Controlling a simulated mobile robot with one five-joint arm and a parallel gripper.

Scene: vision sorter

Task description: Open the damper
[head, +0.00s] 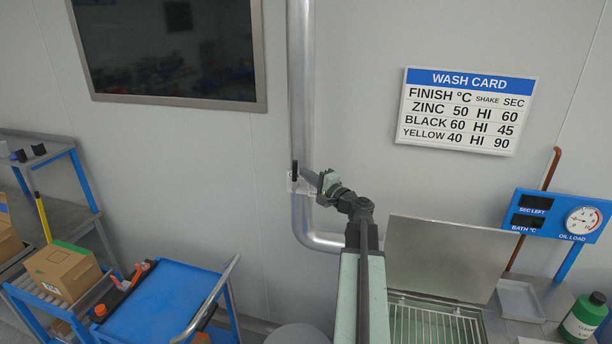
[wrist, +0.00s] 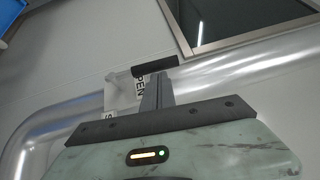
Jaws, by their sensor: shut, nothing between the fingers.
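The damper is on the shiny vertical duct (head: 301,90). Its black handle (head: 295,171) stands upright in front of a small pale plate (head: 291,187). In the wrist view the handle (wrist: 154,70) is a short black bar at the end of my fingers. The plate (wrist: 122,92) there shows letters reading "PEN" and, lower down, an "S", both partly hidden by my fingers. My gripper (head: 306,173) is shut and empty, just right of the handle in the head view. In the wrist view its fingertips (wrist: 157,78) reach the handle; I cannot tell whether they touch.
A dark framed panel (head: 170,45) hangs left of the duct, a wash card (head: 466,108) right. Below right stands a basin with a raised lid (head: 445,262). A blue cart (head: 165,305) and a carton (head: 62,270) are at lower left. The wall around the damper is clear.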

